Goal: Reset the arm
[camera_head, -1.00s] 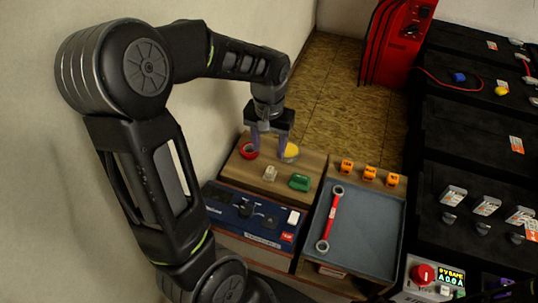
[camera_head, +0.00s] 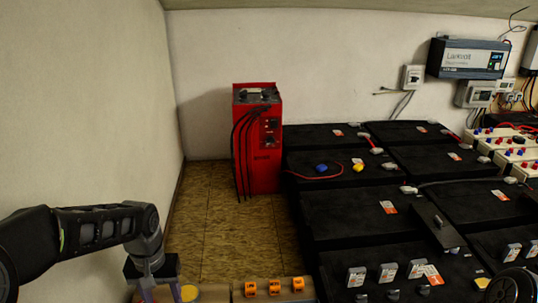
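My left arm comes in from the lower left and bends down at the bottom edge. My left gripper (camera_head: 162,291) points down there, with its two purplish fingers apart and nothing seen between them. A yellow round object (camera_head: 189,293) shows just right of its right finger. The fingertips are cut by the frame's bottom edge. A round dark part at the bottom right corner may belong to my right arm; my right gripper is not in view.
A red charger cabinet (camera_head: 258,140) stands at the back wall. Black battery blocks (camera_head: 345,213) fill the right. A wall-mounted inverter (camera_head: 467,59) hangs above. The brown floor before the cabinet is clear.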

